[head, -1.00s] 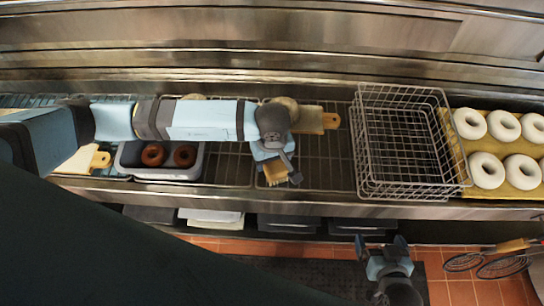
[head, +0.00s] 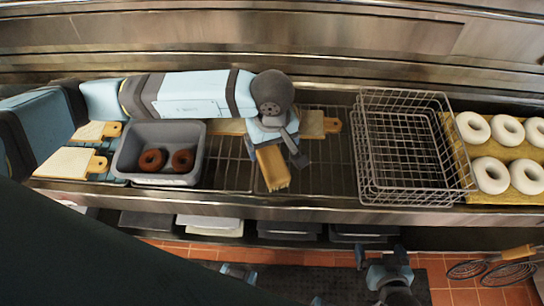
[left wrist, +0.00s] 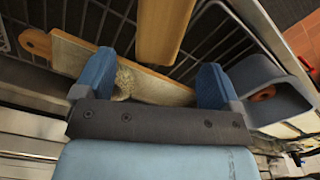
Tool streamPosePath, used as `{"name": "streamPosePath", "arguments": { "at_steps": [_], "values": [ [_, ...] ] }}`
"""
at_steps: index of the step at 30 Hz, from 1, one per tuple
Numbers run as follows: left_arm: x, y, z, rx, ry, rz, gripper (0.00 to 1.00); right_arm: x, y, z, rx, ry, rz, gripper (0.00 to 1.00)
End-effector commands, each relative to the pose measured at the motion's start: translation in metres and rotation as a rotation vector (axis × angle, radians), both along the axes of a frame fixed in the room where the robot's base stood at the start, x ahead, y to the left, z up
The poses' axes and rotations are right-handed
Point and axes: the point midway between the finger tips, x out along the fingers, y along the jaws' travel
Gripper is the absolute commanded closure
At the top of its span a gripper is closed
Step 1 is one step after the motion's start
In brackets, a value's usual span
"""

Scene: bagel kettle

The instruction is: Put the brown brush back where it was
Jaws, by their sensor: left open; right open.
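The brown brush (head: 272,168) lies over the wire rack near the front of the counter, left of the wire basket. Its wooden body also shows at the top of the left wrist view (left wrist: 165,28). My left gripper (head: 276,146) is open at the brush's back end. In the left wrist view the brush lies ahead of and between the two spread blue fingers (left wrist: 155,78), with gaps on both sides. My right gripper (head: 381,254) is open and empty, low in front of the counter.
A grey bin (head: 124,160) with two brown bagels stands left. Boards with wooden handles lie left (head: 68,163) and behind my left gripper (head: 313,125). A wire basket (head: 408,150) stands right, beside a board of pale bagels (head: 460,170). Bare rack lies between brush and basket.

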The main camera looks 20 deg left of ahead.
Motion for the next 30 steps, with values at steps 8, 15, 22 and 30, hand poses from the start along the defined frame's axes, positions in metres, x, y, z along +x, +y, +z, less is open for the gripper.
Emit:
{"name": "streamPosePath", "arguments": {
  "at_steps": [8, 15, 22, 30],
  "values": [
    [0.000, 0.000, 0.029, 0.000, -0.001, -0.001, 0.11, 0.000, 0.000, -0.006, 0.001, -0.002, 0.000, 0.02],
    [0.000, 0.000, 0.031, 0.000, 0.000, 0.000, 0.11, 0.001, 0.000, -0.005, 0.000, -0.004, 0.000, 0.02],
    [0.000, 0.000, 0.031, 0.000, 0.000, 0.000, 0.11, 0.001, 0.000, -0.004, 0.001, -0.005, 0.000, 0.02],
    [0.000, 0.000, 0.031, 0.001, 0.001, -0.001, 0.11, 0.004, 0.000, -0.003, 0.000, -0.010, 0.001, 0.02]
  ]
}}
